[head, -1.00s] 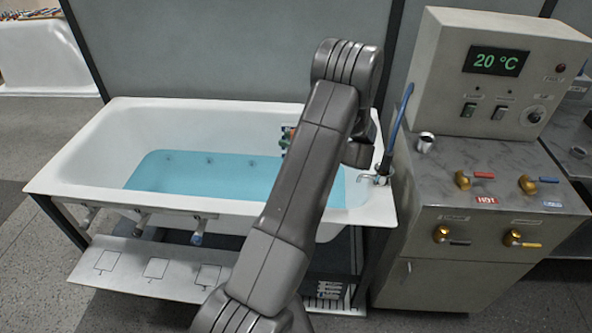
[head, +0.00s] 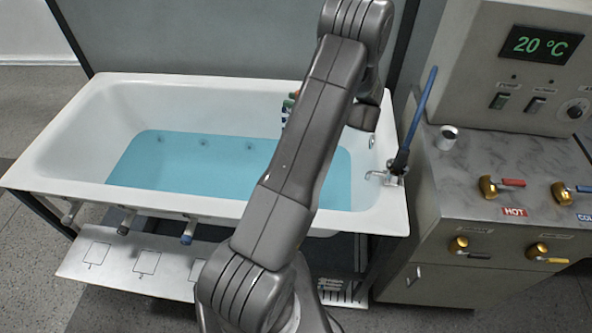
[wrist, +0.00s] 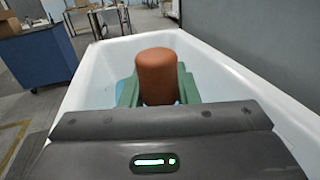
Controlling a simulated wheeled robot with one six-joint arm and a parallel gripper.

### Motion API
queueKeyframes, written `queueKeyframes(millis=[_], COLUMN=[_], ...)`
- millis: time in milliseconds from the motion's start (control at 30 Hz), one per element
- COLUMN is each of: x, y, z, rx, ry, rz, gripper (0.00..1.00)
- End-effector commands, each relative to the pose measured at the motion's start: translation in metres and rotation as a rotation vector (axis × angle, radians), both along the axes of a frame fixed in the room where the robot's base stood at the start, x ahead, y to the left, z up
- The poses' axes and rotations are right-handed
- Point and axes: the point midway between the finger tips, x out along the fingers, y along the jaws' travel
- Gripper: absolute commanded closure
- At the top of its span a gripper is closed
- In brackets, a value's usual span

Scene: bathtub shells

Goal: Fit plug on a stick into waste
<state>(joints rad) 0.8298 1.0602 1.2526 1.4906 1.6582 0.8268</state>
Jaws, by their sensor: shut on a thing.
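My gripper (wrist: 158,84) has green fingers closed around a reddish-brown cylinder, the visible end of the plug on a stick (wrist: 160,68), in the wrist view. The plug end is hidden. In the head view a bit of my gripper (head: 290,106) shows past my arm, over the back part of the white bathtub (head: 60,150). The tub holds blue water (head: 190,178). The waste cannot be made out; my arm covers part of the tub's tap end.
A tap (head: 382,176) and an upright blue-handled tool (head: 420,110) are at the tub's right end. A grey control cabinet (head: 440,215) with valves, a metal cup (head: 447,138) and a 20 °C display stands right.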

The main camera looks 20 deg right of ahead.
Motion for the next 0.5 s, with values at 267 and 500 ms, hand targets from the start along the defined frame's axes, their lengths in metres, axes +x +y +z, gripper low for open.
queueKeyframes(millis=[267, 500], x=[0.0, 0.0], y=[0.0, 0.0], z=[-0.033, -0.075], rx=[-0.001, -0.001], ry=[-0.001, -0.001], rz=[0.0, 0.0], gripper=[1.0, 1.0])
